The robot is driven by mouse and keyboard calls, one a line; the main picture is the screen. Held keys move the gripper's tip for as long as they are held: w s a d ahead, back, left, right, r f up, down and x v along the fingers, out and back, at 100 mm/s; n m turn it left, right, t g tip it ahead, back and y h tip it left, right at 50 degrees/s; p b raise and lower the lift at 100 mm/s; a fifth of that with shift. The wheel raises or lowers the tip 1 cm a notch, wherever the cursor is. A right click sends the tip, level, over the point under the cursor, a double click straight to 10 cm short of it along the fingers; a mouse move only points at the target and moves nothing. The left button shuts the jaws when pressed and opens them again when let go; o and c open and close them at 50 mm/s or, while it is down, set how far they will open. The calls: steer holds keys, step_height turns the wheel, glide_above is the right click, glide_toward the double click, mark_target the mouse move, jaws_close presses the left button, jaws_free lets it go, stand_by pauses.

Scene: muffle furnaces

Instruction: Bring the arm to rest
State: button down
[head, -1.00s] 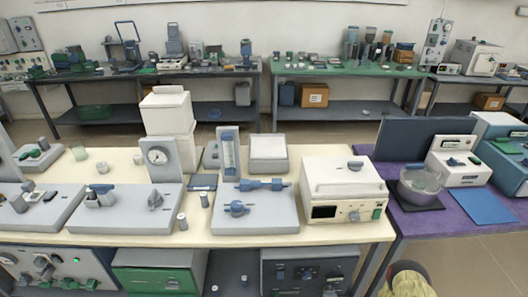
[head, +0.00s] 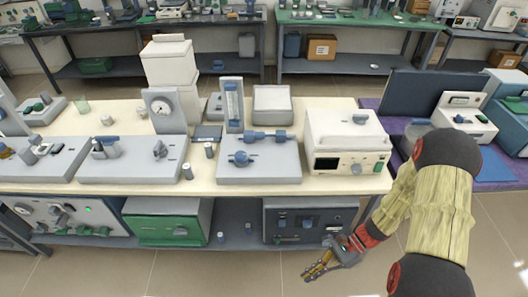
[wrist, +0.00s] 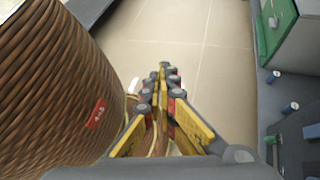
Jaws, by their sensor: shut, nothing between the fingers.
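My gripper (head: 322,268) is in the lower right of the head view, in front of the bench's lower shelf and below the tabletop. Its fingers are together and empty. My arm comes down from the right, folded, with its upper part in front of the purple table. In the wrist view my gripper (wrist: 163,70) points forward over the tiled floor, fingers closed, nothing between them. A ribbed brown part of my own arm fills the left of that view.
The cream bench (head: 205,182) carries gauges and a white furnace unit (head: 345,140). A dark grey box (head: 308,220) and a green-fronted box (head: 168,221) sit on its lower shelf. The purple table (head: 494,172) is at right. The floor (head: 240,272) in front is clear.

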steer(key=d+r+n+t+h, duration=0.1)
steer(key=d+r+n+h, duration=0.2)
steer(key=r, duration=0.4)
steer(key=s+d+r+n+t+h, duration=0.1)
steer(key=d+r+n+h, duration=0.15)
steer(key=r+n, duration=0.35)
steer(key=d+r+n+t+h, duration=0.2)
steer(key=r+n+h, duration=0.15)
steer(key=r, duration=0.45)
steer(key=s+a+r+n+t+h, duration=0.1)
steer(key=a+r+t, duration=0.1)
steer(key=r, duration=0.6)
steer(key=s+a+r+n+t, duration=0.1)
steer(key=r+t, duration=0.3)
steer(key=r, duration=0.5)
steer(key=shift+s+a+n+h+p, duration=0.35)
steer(key=shift+s+a+h, duration=0.05)
steer(key=shift+s, duration=0.05)
steer(key=c, duration=2.6)
jaws_free()
